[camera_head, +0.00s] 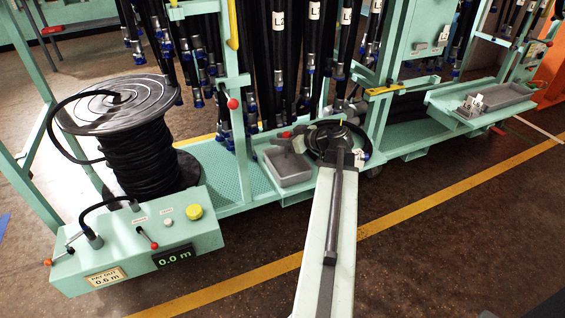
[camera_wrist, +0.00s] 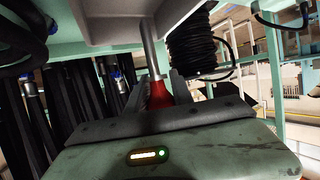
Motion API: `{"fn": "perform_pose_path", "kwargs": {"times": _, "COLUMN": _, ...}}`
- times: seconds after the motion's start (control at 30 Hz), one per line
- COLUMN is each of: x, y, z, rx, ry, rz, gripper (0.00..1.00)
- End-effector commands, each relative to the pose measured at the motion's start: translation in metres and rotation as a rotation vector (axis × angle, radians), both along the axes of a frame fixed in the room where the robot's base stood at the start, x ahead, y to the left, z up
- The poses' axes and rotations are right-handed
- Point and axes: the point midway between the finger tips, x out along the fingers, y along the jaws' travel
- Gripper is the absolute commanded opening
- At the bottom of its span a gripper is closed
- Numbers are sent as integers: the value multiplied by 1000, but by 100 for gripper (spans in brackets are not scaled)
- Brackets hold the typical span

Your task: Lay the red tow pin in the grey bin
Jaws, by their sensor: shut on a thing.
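The red tow pin shows in the wrist view as a red tapered handle (camera_wrist: 158,95) with a plain steel shaft. My gripper (camera_wrist: 160,88) is shut on the red part, with a dark jaw on each side. The wrist picture looks upside down, so the shaft points downward. The grey bin (camera_wrist: 110,10) fills the top of that view, and the shaft's end overlaps it. I cannot tell whether they touch. In the head view the grey bin (camera_head: 292,180) sits on the green cart, and my gripper (camera_head: 290,145) is over its back part. A small red spot shows there.
A dark coiled hose (camera_head: 342,143) lies right of the bin, partly behind my arm. Hanging hoses (camera_head: 285,60) with blue fittings stand close behind. A hose reel (camera_head: 135,130) and control box (camera_head: 140,245) are at left.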

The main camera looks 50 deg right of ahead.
Motion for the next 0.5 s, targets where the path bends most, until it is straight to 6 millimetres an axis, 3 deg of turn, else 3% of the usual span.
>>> {"fn": "perform_pose_path", "kwargs": {"times": 0.03, "x": 0, "y": 0, "z": -16, "rx": 0, "ry": 0, "rz": 0, "gripper": 0}}
{"fn": "perform_pose_path", "kwargs": {"times": 0.2, "x": 0, "y": 0, "z": -16, "rx": 1, "ry": 0, "rz": -1, "gripper": 0}}
{"fn": "perform_pose_path", "kwargs": {"times": 0.4, "x": 0, "y": -1, "z": -49, "rx": 0, "ry": 0, "rz": -2, "gripper": 0}}
{"fn": "perform_pose_path", "kwargs": {"times": 0.5, "x": -1, "y": -1, "z": -53, "rx": 0, "ry": 0, "rz": -2, "gripper": 0}}
